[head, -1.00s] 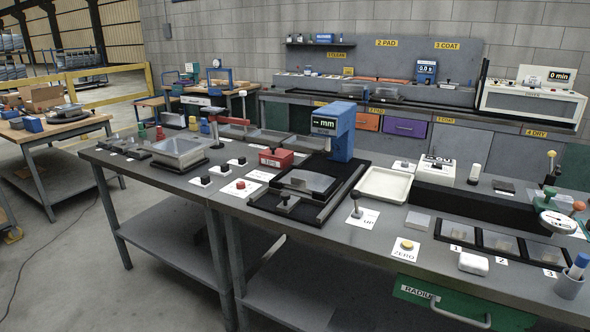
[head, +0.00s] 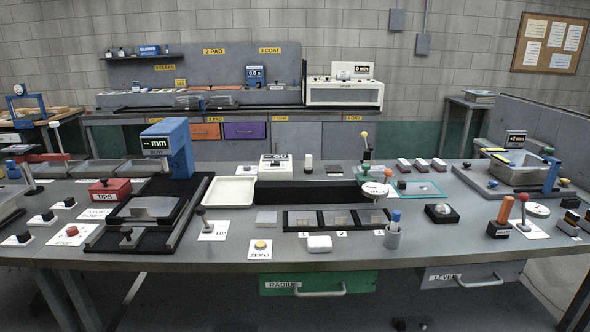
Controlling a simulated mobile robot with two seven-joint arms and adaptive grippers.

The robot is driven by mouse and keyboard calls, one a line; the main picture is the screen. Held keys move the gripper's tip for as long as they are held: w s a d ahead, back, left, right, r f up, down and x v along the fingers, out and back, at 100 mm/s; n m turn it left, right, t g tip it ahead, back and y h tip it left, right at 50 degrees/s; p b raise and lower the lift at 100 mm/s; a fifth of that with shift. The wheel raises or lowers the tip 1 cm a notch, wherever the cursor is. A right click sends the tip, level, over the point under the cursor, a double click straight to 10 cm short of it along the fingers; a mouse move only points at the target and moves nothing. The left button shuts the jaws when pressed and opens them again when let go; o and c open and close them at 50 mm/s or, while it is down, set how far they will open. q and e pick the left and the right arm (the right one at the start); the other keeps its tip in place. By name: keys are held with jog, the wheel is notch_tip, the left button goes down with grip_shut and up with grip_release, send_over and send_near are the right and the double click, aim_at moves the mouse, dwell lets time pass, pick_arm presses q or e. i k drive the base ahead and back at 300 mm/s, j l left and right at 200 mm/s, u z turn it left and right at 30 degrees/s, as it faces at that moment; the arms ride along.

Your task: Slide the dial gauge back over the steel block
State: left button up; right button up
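A white round dial (head: 375,190) with a dark needle stands at the right end of a long black rail (head: 310,191); it looks like the dial gauge. A small light-grey block (head: 266,218) lies on the bench left of the numbered dark tray; it may be the steel block, but I cannot be sure. The dial is to the right of this block and apart from it. A blue stand (head: 168,145) with an "mm" display rises over a black base on the left. Neither of my grippers is in view.
A white tray (head: 229,192) lies left of centre. A green drawer (head: 318,283) is below the edge.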

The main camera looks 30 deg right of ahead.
aim_at(371, 189)
jog(key=z, duration=1.35)
jog(key=i+l+u, duration=0.15)
jog(key=i+l, duration=0.2)
jog(key=i, duration=0.1)
